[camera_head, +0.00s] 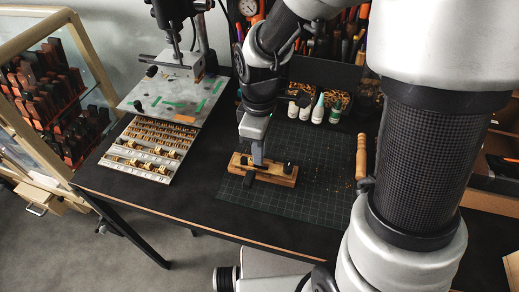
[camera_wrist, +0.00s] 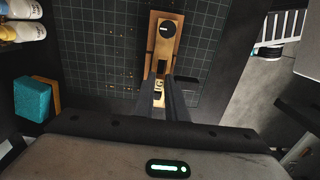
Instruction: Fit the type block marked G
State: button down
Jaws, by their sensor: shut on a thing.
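My gripper (camera_head: 258,160) points down at the middle of a wooden and brass type holder (camera_head: 282,178) on the green cutting mat. In the wrist view, its two dark fingers (camera_wrist: 162,82) reach over the same holder (camera_wrist: 167,50), which has a round black knob at one end. The fingers are shut on a small brass type block (camera_wrist: 158,96), mostly hidden between them.
The stamping press (camera_head: 180,80) stands behind the tray. Small bottles (camera_head: 305,110) and tool racks stand behind the mat (camera_head: 318,165). A wooden-handled tool (camera_head: 361,157) lies to the right. A blue sponge-like block (camera_wrist: 33,98) shows in the wrist view.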

jog(key=shift+f+b, duration=0.85)
jog(key=shift+f, duration=0.35)
jog(key=c, duration=1.7)
grip_release()
jog(key=shift+r, duration=0.1)
notch_tip(320, 180, up, 7)
jog(key=p, duration=0.6)
